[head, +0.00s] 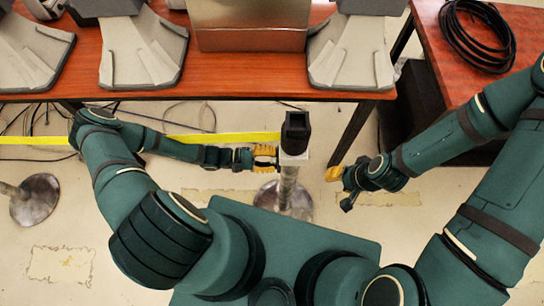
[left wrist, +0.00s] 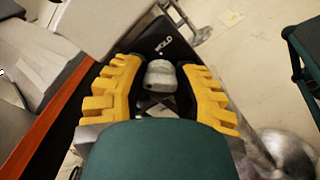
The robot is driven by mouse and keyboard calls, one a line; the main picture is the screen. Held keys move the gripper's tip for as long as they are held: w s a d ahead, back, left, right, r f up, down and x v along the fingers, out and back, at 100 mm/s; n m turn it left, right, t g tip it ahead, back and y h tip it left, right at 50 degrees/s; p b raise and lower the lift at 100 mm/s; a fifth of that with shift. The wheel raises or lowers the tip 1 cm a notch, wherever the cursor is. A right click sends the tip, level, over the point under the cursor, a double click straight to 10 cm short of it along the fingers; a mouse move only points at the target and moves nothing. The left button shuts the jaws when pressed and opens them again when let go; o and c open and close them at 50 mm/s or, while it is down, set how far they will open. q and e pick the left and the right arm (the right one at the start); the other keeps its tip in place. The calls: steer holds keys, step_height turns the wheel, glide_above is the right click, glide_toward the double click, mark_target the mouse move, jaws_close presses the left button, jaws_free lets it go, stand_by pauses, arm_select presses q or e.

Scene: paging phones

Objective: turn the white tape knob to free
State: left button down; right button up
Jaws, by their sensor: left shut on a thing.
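The white tape knob (left wrist: 160,78) shows pale grey between the yellow fingers of my left gripper (left wrist: 160,92) in the left wrist view. That gripper is shut on it. A black plate behind the knob carries white lettering (left wrist: 163,45), which seems to read HOLD. In the head view my left gripper (head: 265,157) is at the left side of a post with a black top (head: 297,132); the knob itself is hidden there. My right gripper (head: 335,174) is to the right of the post, apart from it, and I cannot tell its opening.
Yellow tape (head: 220,138) runs left from the post, behind my left arm. A red-brown table (head: 240,75) with grey phone-like units (head: 145,50) stands beyond. A second table (head: 440,60) at right holds a coiled black cable (head: 478,35). A round metal base (head: 35,198) stands at left.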

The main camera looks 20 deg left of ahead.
arm_select(q)
steer(key=shift+n, duration=0.5)
stand_by(0.3)
steer(key=c, duration=0.7)
jaws_free()
steer(key=shift+o, duration=0.2)
steer(key=v, duration=1.2)
